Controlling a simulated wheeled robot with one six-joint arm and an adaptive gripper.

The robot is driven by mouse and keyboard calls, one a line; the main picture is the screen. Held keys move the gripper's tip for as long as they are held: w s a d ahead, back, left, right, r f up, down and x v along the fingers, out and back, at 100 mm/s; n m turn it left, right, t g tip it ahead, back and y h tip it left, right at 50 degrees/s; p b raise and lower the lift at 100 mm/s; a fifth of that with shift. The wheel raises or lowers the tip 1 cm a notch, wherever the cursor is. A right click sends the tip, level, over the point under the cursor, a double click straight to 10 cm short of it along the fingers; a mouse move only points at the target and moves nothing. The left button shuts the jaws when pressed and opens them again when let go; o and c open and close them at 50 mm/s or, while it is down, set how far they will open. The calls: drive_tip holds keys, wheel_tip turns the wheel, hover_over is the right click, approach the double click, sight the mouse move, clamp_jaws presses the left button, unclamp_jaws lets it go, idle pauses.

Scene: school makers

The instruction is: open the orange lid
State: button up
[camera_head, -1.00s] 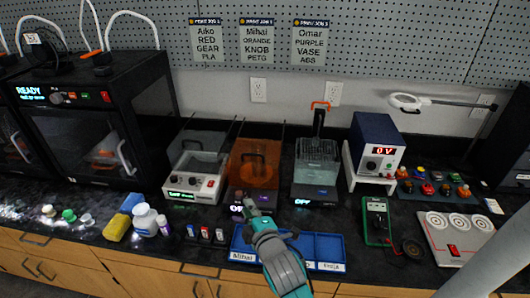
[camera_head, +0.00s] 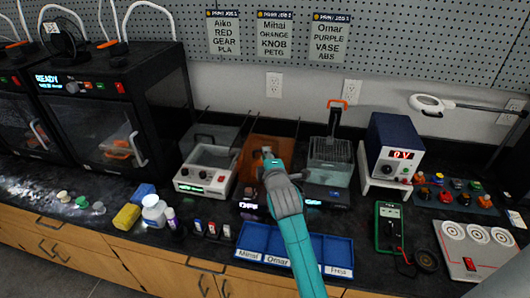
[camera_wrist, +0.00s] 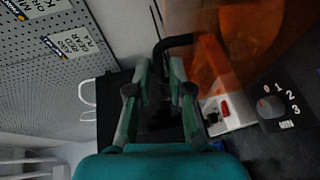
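The orange lid (camera_head: 256,150) is a see-through orange cover on a dark unit at the middle of the bench, and it looks shut. It also shows at the upper right of the wrist view (camera_wrist: 255,30). My gripper (camera_head: 269,165) is in front of the lid and hides part of it and of the unit below.
A white-fronted unit with a grey lid (camera_head: 205,180) stands close on the left. A clear bath with a basket (camera_head: 330,160) stands close on the right. A blue tray (camera_head: 340,255) lies below my arm. A power supply (camera_head: 392,150) is farther right, and a printer (camera_head: 115,110) is left.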

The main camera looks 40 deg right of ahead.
drive_tip(key=shift+x, duration=1.45)
clamp_jaws()
drive_tip(key=w+d, duration=1.1)
drive_tip(key=d, duration=0.2)
drive_tip(key=shift+d, duration=0.4)
unclamp_jaws()
